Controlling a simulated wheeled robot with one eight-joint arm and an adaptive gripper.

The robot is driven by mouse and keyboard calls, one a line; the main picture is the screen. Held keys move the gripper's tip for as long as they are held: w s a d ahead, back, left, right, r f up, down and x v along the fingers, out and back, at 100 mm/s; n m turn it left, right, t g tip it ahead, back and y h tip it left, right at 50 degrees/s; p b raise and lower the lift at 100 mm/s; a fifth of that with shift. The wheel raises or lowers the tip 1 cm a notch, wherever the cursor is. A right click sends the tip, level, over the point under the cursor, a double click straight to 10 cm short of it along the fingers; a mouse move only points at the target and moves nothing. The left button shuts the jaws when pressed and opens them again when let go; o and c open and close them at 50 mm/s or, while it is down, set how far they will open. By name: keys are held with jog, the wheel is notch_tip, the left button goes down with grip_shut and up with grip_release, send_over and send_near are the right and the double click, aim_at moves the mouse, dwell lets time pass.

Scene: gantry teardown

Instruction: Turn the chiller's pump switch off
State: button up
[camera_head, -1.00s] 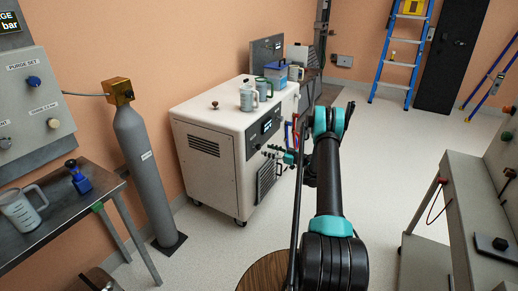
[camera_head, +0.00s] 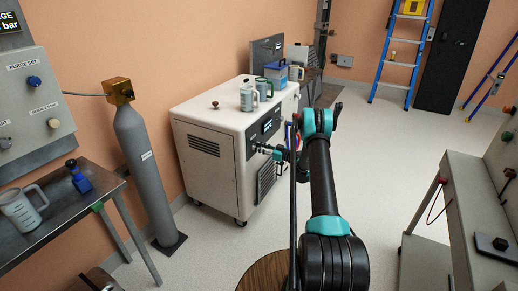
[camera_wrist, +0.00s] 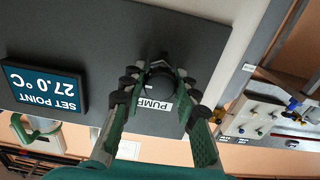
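The chiller (camera_head: 210,120) is a cream cabinet on casters with a dark control panel (camera_wrist: 90,30) on its front. In the wrist view, rotated, the panel carries a lit display (camera_wrist: 42,88) reading SET POINT 27.0 °C. A PUMP label (camera_wrist: 152,103) is partly covered by my fingers. The dark pump switch (camera_wrist: 160,82) is between my fingertips, its setting hard to make out. My gripper (camera_wrist: 159,77) is open around the switch, and contact cannot be told. In the head view my gripper (camera_head: 262,149) reaches the chiller's front, small and partly hidden.
A grey gas cylinder (camera_head: 140,160) and a metal table (camera_head: 75,212) are to the left. A workbench (camera_head: 470,210) stands at right. The floor between is clear.

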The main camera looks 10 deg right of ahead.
jog(key=c, duration=0.5)
grip_shut()
jog(key=shift+m, duration=0.3)
jog(key=m, duration=1.2)
jog(key=shift+m, duration=0.3)
jog(key=m, duration=0.4)
jog(key=shift+d+m, duration=0.1)
jog(key=shift+m, duration=0.2)
grip_release()
grip_shut()
